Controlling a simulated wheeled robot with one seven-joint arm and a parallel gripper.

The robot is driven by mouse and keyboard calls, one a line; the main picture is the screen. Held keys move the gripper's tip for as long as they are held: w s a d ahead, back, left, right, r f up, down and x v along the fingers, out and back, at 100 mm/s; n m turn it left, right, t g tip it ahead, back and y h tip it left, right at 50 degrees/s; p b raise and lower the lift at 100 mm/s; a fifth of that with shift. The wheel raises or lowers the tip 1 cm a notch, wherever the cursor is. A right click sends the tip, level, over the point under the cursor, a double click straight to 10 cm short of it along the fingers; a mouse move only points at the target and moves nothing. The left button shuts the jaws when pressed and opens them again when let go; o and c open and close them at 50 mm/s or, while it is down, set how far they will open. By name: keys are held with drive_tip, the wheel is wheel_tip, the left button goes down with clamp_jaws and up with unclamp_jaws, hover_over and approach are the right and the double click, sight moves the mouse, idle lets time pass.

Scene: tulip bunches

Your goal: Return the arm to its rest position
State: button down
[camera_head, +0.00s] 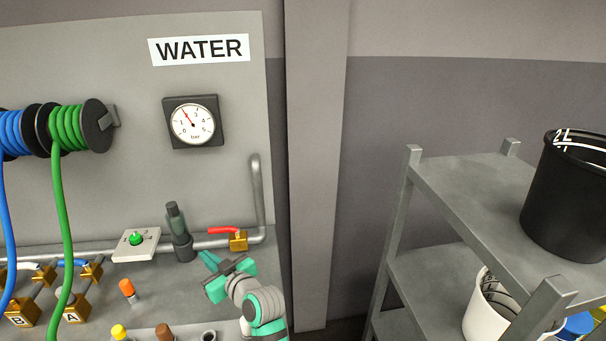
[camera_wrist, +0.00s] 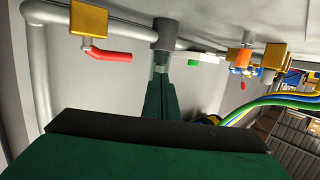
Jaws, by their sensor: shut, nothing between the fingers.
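My gripper (camera_head: 208,259) is at the bottom middle of the head view, in front of the water panel, with its teal fingers pointing up and left toward the pipe. In the wrist view my gripper (camera_wrist: 160,82) shows its green fingers together, with nothing visible between them. The fingers point toward a dark grey fitting (camera_wrist: 167,34) on the pipe. In the head view this upright fitting (camera_head: 180,240) stands just up and left of my gripper. I cannot tell whether they touch. My forearm runs off the bottom edge.
A red-handled brass valve (camera_head: 238,241) sits close above my gripper on the grey pipe (camera_head: 256,195). A white box with a green button (camera_head: 136,239) is further left. Green (camera_head: 62,220) and blue hoses hang at the left. A grey shelf (camera_head: 470,190) stands at the right, holding a black bucket (camera_head: 565,205).

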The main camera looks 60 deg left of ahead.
drive_tip(key=w+d+f+m+t+y, duration=0.1)
drive_tip(key=w+d+m+t, duration=0.35)
drive_tip(key=w, duration=0.45)
drive_tip(key=w+d+f+m+t+y, duration=0.1)
drive_tip(key=w+d+f+m+t, duration=0.15)
drive_tip(key=w+d+t, duration=0.4)
drive_tip(key=w+d+f+m+t+h, duration=0.2)
drive_tip(key=w+d+f+m, duration=0.2)
drive_tip(key=d, duration=0.5)
drive_tip(key=w+d+f+m+t+h, duration=0.3)
drive_tip(key=w+d+f+m, duration=0.15)
drive_tip(key=d, duration=0.45)
drive_tip(key=s+d+f+m+t+h, duration=0.2)
drive_tip(key=s+d+h, duration=0.15)
drive_tip(key=d, duration=0.75)
drive_tip(key=s+d+f+m+t+h, duration=0.1)
drive_tip(key=s+d+f+m+h, duration=0.2)
drive_tip(key=d, duration=0.8)
drive_tip(key=s+d+r+h, duration=0.2)
drive_tip(key=s+d, duration=0.3)
drive_tip(key=d, duration=0.2)
drive_tip(key=s+d+r+t+h, duration=0.1)
drive_tip(key=s+d+r+h, duration=0.2)
drive_tip(key=s+d, duration=0.2)
drive_tip(key=d+m, duration=0.1)
drive_tip(key=d, duration=0.1)
drive_tip(key=shift+s+d+h, duration=0.35)
drive_tip(key=shift+s, duration=0.05)
